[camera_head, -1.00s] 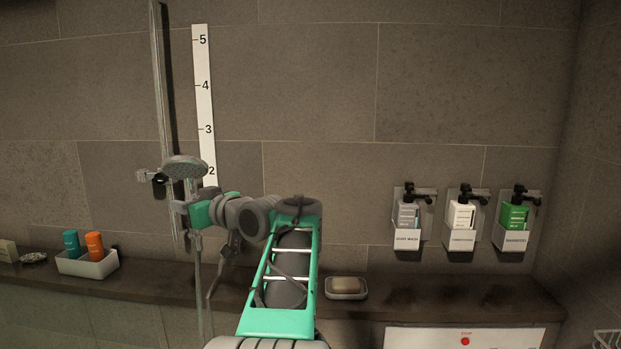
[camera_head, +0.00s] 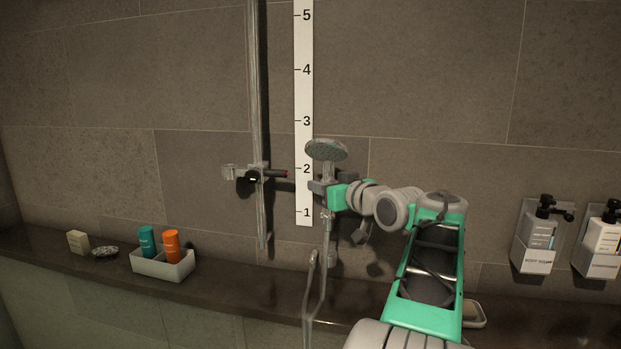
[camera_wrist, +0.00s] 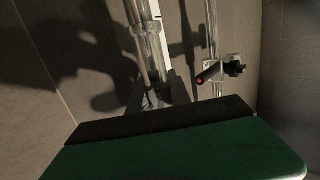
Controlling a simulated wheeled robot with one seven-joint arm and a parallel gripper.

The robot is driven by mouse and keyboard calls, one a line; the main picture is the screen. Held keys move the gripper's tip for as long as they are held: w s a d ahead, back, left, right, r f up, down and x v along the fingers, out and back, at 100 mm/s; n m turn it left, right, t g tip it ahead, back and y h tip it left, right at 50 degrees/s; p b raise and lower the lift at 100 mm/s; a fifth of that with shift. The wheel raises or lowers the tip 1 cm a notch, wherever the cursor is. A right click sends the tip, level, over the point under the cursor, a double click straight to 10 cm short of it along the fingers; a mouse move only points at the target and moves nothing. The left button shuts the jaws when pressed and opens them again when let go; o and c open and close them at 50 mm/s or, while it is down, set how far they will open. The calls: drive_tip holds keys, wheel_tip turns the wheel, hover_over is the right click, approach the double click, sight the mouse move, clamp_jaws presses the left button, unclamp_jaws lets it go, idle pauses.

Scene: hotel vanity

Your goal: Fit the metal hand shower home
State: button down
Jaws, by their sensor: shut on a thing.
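The metal hand shower (camera_head: 326,150) is upright in my gripper (camera_head: 324,188), its round head on top and its hose hanging below. My gripper is shut on its handle. The holder also shows in the wrist view (camera_wrist: 220,70).
A numbered white scale strip (camera_head: 303,90) is on the wall behind the hand shower. The ledge (camera_head: 220,300) carries a tray (camera_head: 165,265) with two bottles, a soap block (camera_head: 77,242) and a soap dish (camera_head: 474,314). Dispensers (camera_head: 538,238) hang at right.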

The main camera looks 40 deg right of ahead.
sight(330, 215)
drive_tip(key=shift+s+a+f+b, duration=0.1)
drive_tip(key=shift+s+f+b, duration=0.25)
drive_tip(key=shift+f+b, duration=0.05)
drive_tip(key=shift+w+f+b, duration=0.1)
drive_tip(key=shift+f+b, duration=1.65)
drive_tip(key=shift+f, duration=1.2)
drive_tip(key=shift+f+b, duration=1)
drive_tip(key=shift+f, duration=0.05)
drive_tip(key=shift+f+b, duration=0.3)
drive_tip(key=shift+b, duration=0.15)
drive_tip(key=c, duration=1.1)
unclamp_jaws()
drive_tip(key=shift+f, duration=0.1)
